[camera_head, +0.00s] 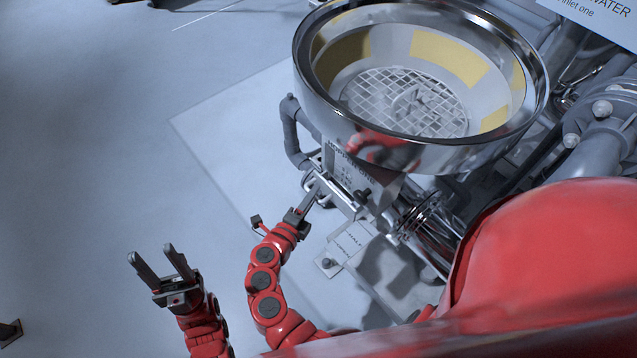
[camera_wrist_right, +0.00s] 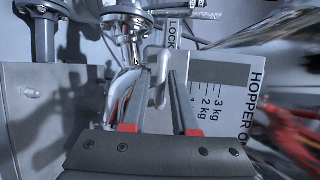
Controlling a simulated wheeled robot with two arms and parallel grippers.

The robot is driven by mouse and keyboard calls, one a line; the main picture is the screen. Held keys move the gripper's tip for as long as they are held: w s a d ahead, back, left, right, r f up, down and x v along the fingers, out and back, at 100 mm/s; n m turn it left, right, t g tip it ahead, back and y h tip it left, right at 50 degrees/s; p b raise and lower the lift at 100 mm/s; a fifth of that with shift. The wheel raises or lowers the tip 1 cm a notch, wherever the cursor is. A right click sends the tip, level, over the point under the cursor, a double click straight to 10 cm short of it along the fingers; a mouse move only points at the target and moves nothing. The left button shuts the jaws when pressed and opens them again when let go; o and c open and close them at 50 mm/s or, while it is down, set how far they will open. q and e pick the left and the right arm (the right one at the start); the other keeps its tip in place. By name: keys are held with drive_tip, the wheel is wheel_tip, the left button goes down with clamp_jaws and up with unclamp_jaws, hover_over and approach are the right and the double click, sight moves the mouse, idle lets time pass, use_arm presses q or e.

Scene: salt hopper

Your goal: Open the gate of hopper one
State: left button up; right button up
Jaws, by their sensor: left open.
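Hopper one is the large round metal hopper (camera_head: 300,75) at the top middle of the head view, with a grid inside. Its front label plate (camera_head: 345,165) also shows in the right wrist view (camera_wrist_right: 225,100), with kg marks. My right gripper (camera_head: 312,192) is at the left side of this plate. In the right wrist view my right gripper (camera_wrist_right: 160,95) has its two fingers on either side of a bent grey metal handle (camera_wrist_right: 158,82). I cannot tell whether they press on it. My left gripper (camera_head: 160,262) is open and empty, away from the hopper at lower left.
Pipes and a flange (camera_head: 600,140) stand right of the hopper. A grey pipe bend (camera_head: 291,130) is at its left. A labelled plate (camera_head: 350,240) lies below it. The floor (camera_head: 80,140) at left is mostly clear.

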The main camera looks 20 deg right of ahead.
drive_tip(key=shift+w+d, duration=0.2)
clamp_jaws()
idle(1.4)
